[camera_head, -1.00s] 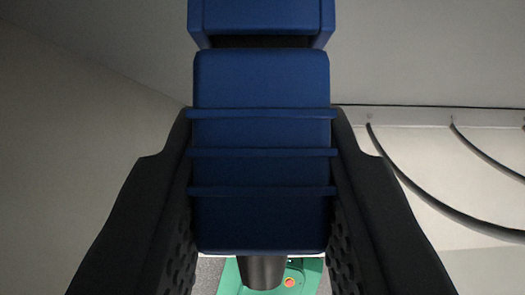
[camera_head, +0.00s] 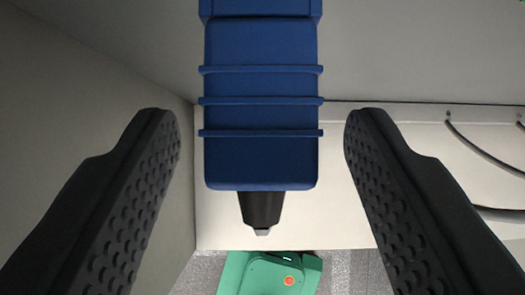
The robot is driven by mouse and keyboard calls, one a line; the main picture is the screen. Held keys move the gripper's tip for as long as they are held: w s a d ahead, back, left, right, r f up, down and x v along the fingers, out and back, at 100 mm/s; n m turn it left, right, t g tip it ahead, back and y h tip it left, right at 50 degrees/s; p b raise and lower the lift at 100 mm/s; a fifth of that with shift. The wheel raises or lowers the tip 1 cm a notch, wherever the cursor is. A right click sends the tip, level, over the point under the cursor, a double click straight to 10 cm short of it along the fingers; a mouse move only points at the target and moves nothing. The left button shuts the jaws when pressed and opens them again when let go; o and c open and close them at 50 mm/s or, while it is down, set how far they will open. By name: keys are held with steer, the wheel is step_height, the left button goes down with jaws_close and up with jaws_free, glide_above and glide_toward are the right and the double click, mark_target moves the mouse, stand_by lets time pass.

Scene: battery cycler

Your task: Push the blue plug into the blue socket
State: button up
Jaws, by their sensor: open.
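The blue plug (camera_head: 260,105) is in the upper middle of the view, a ribbed blue body with a short black stub (camera_head: 262,208) at its near end. Its far end meets the blue socket (camera_head: 260,7), of which only a strip shows at the top edge. I see no gap between them; how deep the plug sits is hidden. My gripper (camera_head: 262,130) is open, with one black textured finger on each side of the plug. Clear gaps show between both fingers and the plug, and nothing is held.
A grey wall (camera_head: 100,110) stands close on the left. Dark cables (camera_head: 480,155) hang at the right against a pale panel (camera_head: 350,220). A green device with an orange button (camera_head: 289,281) is at the bottom, on a grey speckled floor (camera_head: 345,272).

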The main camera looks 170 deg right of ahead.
steer(key=s+d+b, duration=0.2)
steer(key=s+d, duration=0.1)
steer(key=s, duration=0.8)
steer(key=s+d+r+m+t+b, duration=0.1)
steer(key=d+r+t+b, duration=0.15)
steer(key=d+r, duration=0.4)
steer(key=s+d+r+m+t+b, duration=0.1)
steer(key=s+d+r+t+b, duration=0.2)
steer(key=r, duration=0.7)
steer(key=s+d+r+t+h+b, duration=0.1)
steer(key=s+d+r+b, duration=0.1)
steer(key=s+d+r, duration=0.2)
steer(key=s+d+r+m+t+h+b, duration=0.1)
steer(key=s+d+r+b, duration=0.2)
steer(key=s+r, duration=0.3)
step_height(320, 180, up, 5)
steer(key=shift+s+d+r+t, duration=0.15)
steer(key=shift+d+t, duration=0.2)
steer(key=shift+d, duration=0.5)
